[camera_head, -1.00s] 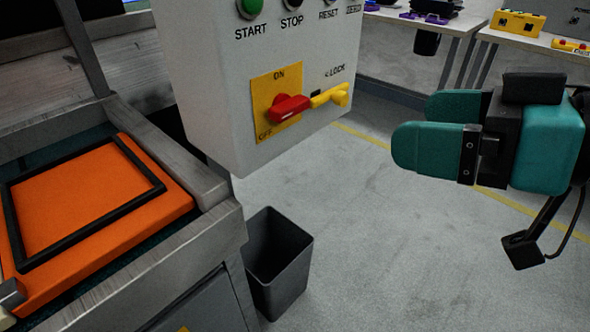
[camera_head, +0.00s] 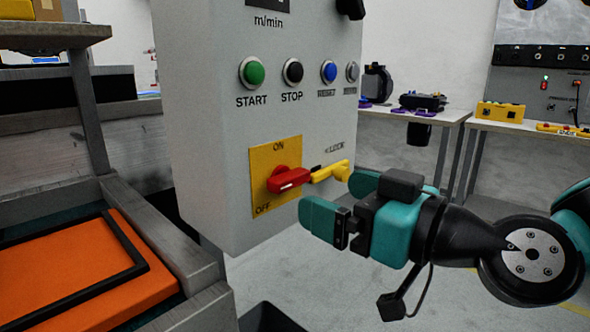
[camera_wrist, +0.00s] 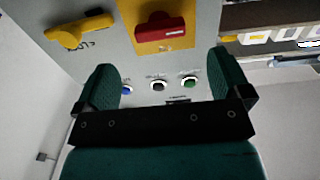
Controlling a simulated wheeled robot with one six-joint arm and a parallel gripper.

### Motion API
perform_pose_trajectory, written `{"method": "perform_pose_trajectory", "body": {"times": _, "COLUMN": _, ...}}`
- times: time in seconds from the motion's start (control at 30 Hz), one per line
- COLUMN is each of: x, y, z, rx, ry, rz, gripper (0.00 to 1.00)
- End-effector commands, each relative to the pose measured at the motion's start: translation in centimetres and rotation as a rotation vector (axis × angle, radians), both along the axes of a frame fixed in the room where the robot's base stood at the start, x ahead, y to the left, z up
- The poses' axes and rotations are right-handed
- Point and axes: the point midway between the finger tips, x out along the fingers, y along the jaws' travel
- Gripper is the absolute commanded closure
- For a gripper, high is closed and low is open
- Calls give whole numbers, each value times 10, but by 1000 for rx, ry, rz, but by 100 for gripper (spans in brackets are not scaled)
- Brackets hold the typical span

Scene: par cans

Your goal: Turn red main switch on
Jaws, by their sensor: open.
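The red main switch (camera_head: 288,179) is a rotary handle on a yellow plate (camera_head: 262,203) marked ON at the top and OFF at the lower left. Its handle lies roughly sideways, pointing right. A yellow lock piece (camera_head: 331,171) sits just right of it, beside the LOCK label. My gripper (camera_head: 340,202) is open and empty, in front of the panel, to the right of and a little below the switch. In the wrist view the red switch (camera_wrist: 160,27) is at the top centre, beyond the open fingers (camera_wrist: 172,88), and the yellow lock (camera_wrist: 80,32) is at the upper left.
Above the switch are the green START button (camera_head: 252,72), black STOP button (camera_head: 293,71) and blue RESET button (camera_head: 329,71). An orange panel (camera_head: 75,270) in a metal frame is at lower left. A dark bin (camera_head: 268,318) stands below. Tables stand at the back right.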

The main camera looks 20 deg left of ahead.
Motion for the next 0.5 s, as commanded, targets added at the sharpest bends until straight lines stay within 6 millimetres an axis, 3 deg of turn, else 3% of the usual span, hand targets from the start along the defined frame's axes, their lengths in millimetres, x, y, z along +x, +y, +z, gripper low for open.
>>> {"method": "perform_pose_trajectory", "body": {"times": 0.2, "x": 17, "y": 44, "z": 2, "rx": 0, "ry": -1, "rz": 3, "gripper": 4}}
{"method": "perform_pose_trajectory", "body": {"times": 0.5, "x": 29, "y": 69, "z": 0, "rx": 0, "ry": 0, "rz": 0, "gripper": 4}}
